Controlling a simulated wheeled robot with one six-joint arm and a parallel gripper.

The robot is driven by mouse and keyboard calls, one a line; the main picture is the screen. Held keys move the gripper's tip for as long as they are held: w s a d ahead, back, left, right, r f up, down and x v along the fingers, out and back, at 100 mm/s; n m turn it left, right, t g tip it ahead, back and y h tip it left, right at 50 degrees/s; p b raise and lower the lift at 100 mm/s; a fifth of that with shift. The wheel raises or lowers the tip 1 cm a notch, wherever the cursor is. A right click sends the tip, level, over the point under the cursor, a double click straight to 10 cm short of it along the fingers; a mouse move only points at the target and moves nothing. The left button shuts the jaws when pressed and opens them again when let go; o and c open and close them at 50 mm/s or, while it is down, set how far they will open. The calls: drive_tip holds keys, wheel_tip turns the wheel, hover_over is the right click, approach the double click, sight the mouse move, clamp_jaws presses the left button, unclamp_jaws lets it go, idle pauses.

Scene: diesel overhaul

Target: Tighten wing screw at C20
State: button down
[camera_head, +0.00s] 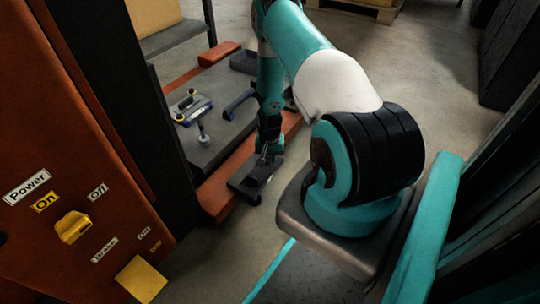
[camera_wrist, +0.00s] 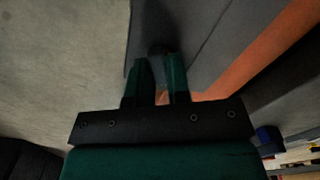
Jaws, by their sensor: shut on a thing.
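My gripper (camera_head: 257,187) hangs low in the head view, just off the orange edge of a low platform. In the wrist view my gripper (camera_wrist: 159,72) has its two dark green fingers close together, shut on a small dark rounded part (camera_wrist: 158,48) at their tips. It is too dark to tell whether this part is the wing screw. I cannot tell whether it is fixed to something or held free. No label C20 can be read in either view.
The low platform (camera_head: 222,148) has a grey top and orange edging. On it lie a grey fixture with yellow knobs (camera_head: 190,105), a small upright peg (camera_head: 203,138) and a blue handle (camera_head: 239,103). An orange control cabinet (camera_head: 60,160) stands close at left.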

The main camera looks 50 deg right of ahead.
drive_tip(key=shift+m, duration=1.2)
drive_tip(key=m+p, duration=0.1)
drive_tip(key=m, duration=0.1)
drive_tip(key=shift+m, duration=0.3)
drive_tip(key=c, duration=0.9)
unclamp_jaws()
drive_tip(key=shift+c, duration=0.2)
wheel_tip(320, 180, up, 5)
drive_tip(key=p, duration=0.4)
drive_tip(key=shift+f, duration=0.3)
